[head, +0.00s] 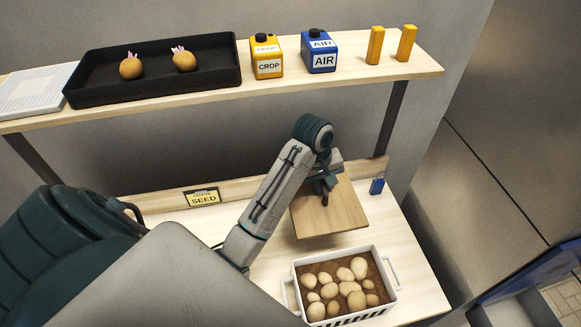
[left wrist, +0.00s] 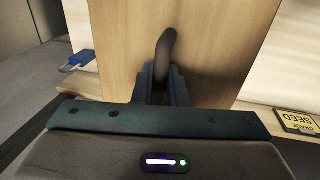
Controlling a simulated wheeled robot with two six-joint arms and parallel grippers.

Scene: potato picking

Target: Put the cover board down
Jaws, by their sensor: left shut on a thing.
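The cover board (head: 338,217) is a flat wooden square with a dark handle, over the back of the lower bench behind the potato crate. My left gripper (head: 324,190) is shut on the board's handle, and my arm reaches in from the left. In the left wrist view the board (left wrist: 115,40) fills the middle, and the gripper (left wrist: 163,80) grips the dark curved handle (left wrist: 168,45). Whether the board touches the bench or hangs just above it, I cannot tell. My right gripper is not in view.
A white crate (head: 296,281) with several potatoes stands in front of the board. A blue object (head: 377,185) lies right of it, and a SEED sign (head: 202,198) stands left. The upper shelf (head: 200,98) holds a black tray (head: 100,99), CROP and AIR containers and yellow blocks.

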